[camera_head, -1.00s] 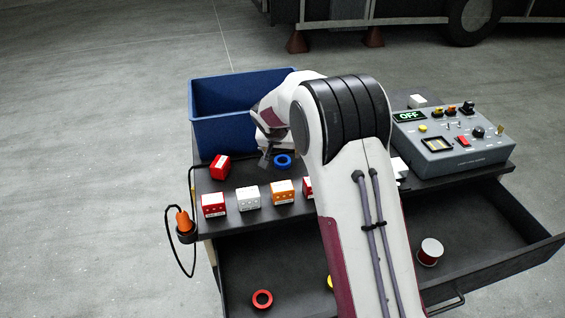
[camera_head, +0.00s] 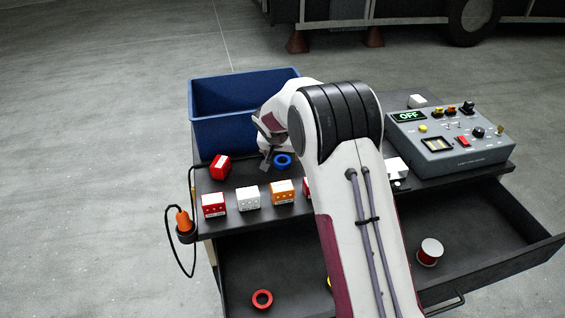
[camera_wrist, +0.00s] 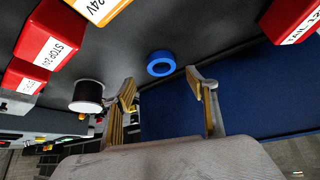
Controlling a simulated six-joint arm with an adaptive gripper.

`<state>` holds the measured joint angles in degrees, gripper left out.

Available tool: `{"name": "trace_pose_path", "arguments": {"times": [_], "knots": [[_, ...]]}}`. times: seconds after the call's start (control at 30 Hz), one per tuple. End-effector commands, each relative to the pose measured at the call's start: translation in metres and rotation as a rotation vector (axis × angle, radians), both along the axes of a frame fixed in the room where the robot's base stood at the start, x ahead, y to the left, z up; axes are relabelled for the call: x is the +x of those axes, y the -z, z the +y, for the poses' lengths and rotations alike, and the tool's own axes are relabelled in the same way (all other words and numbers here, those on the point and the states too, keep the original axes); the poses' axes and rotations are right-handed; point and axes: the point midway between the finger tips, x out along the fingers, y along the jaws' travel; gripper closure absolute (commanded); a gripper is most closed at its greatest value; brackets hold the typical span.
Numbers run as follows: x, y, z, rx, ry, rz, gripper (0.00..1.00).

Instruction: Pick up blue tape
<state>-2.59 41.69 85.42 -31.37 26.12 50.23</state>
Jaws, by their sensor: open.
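The blue tape (camera_head: 282,161) is a small ring lying flat on the dark bench top, in front of the blue bin. It also shows in the wrist view (camera_wrist: 161,64), beyond my fingertips and roughly between their lines. My gripper (camera_wrist: 165,88) is open and empty, its two fingers spread, apart from the tape. In the head view my gripper (camera_head: 267,160) is close to the left of the tape, partly hidden by my own arm.
A blue bin (camera_head: 218,136) stands behind the tape. A red block (camera_head: 220,167) lies left; a row of red, white and orange blocks (camera_head: 248,198) stands in front. A grey control box (camera_head: 450,150) stands right. An open drawer (camera_head: 490,235) is below, holding a red ring (camera_head: 262,299).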

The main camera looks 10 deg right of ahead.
Motion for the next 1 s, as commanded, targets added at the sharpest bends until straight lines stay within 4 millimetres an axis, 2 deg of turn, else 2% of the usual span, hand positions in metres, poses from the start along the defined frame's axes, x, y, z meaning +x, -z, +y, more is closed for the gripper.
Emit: {"name": "trace_pose_path", "arguments": {"times": [0.23,0.7,1.0], "knots": [[0.004,0.007,-0.001,0.000,0.000,0.001,0.43],[0.023,0.042,-0.006,0.000,0.000,0.000,0.43],[0.025,0.045,-0.007,0.001,-0.001,0.000,0.43]]}}
